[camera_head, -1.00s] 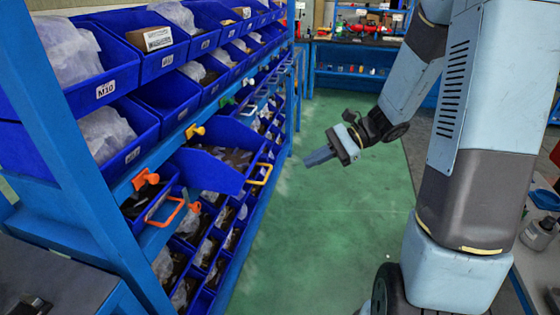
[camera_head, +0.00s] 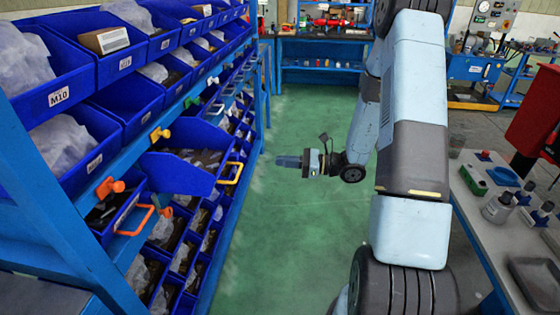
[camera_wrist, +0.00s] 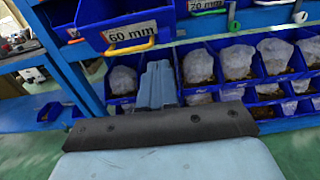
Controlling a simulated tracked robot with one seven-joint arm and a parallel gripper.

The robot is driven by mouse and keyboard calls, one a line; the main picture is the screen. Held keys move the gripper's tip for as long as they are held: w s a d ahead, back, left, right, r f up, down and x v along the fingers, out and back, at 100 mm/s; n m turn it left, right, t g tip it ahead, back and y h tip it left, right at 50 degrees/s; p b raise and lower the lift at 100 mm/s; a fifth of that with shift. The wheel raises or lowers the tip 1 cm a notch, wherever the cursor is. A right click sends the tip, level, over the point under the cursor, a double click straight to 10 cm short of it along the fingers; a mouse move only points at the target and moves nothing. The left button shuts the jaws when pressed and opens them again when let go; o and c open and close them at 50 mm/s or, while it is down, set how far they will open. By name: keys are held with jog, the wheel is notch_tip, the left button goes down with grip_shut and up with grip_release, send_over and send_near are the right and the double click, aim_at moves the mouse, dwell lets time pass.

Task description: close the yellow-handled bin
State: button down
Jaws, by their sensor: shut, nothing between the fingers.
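The yellow-handled bin (camera_head: 180,172) is a blue bin on the left rack, pulled out of its row over the aisle. Its yellow handle (camera_head: 230,173) is at its front, on the aisle side. In the wrist view a blue bin labelled "60 mm" (camera_wrist: 120,30) with a yellow handle (camera_wrist: 128,46) shows at the upper left. My gripper (camera_head: 278,161) is shut and empty, over the aisle to the right of the handle, with a clear gap between them. In the wrist view the closed fingers (camera_wrist: 157,72) point toward the rack, below and right of that handle.
An orange-handled bin (camera_head: 118,212) also sticks out, nearer on the rack. The green floor (camera_head: 310,230) of the aisle is clear. A workbench (camera_head: 490,235) with bottles stands at right.

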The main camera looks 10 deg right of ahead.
aim_at(237, 158)
jog(key=x, duration=1.2)
